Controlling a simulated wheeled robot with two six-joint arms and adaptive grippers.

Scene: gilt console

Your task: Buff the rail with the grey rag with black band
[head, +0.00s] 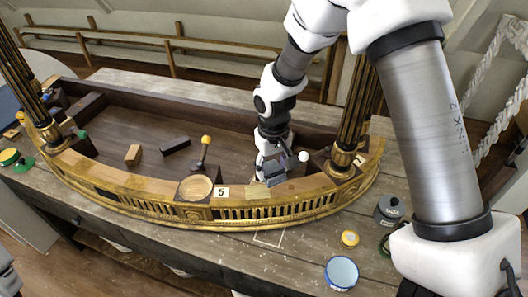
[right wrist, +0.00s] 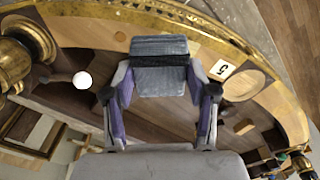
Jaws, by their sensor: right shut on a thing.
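The grey rag with a black band (right wrist: 159,46) is between the fingertips of my right gripper (right wrist: 160,78), which is shut on it. The rag lies at the inner edge of the curved wooden rail (right wrist: 110,32), its grey end over the wood. In the head view my right gripper (head: 268,168) points down behind the front rail (head: 142,185), right of the number 5 plate, and the rag (head: 274,177) shows only in part below it. Whether the rag presses on the rail is not clear.
A white-knobbed lever (head: 303,156) stands close right of my right gripper. A yellow-knobbed lever (head: 205,141), a round wooden dish (head: 196,187) and the number 5 plate (head: 222,191) are to its left. Gilt columns (head: 352,125) rise at both ends. Tins (head: 341,273) stand on the table at right.

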